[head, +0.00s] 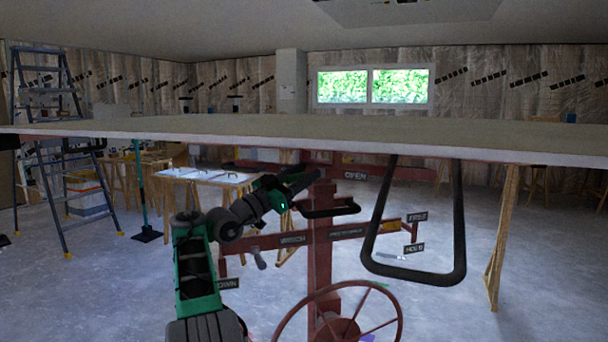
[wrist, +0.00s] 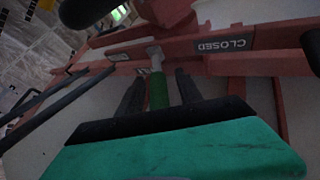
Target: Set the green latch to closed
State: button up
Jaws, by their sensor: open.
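The green latch handle (wrist: 158,90) shows in the wrist view, running from a grey pivot (wrist: 153,53) on the red frame toward my gripper. My gripper (wrist: 160,76) is open, with one dark finger on each side of the green handle. I cannot tell whether either finger touches it. A CLOSED label (wrist: 225,44) is on the red bar to the right of the pivot. In the head view my gripper (head: 302,184) is under the panel at the red post, and I cannot make out the latch there. An OPEN label (head: 355,175) is to its right.
The wide pale panel (head: 300,130) lies just above my arm. A black loop handle (head: 463,230) hangs to the right. A red handwheel (head: 398,312) is low in front, and a lever with a black grip (head: 330,208) is close below my gripper. A stepladder (head: 48,130) stands far left.

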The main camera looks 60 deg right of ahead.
jog(key=b+v, duration=0.3)
jog(key=v, duration=0.4)
jog(key=shift+w+a, duration=0.2)
jog(key=shift+a, duration=0.1)
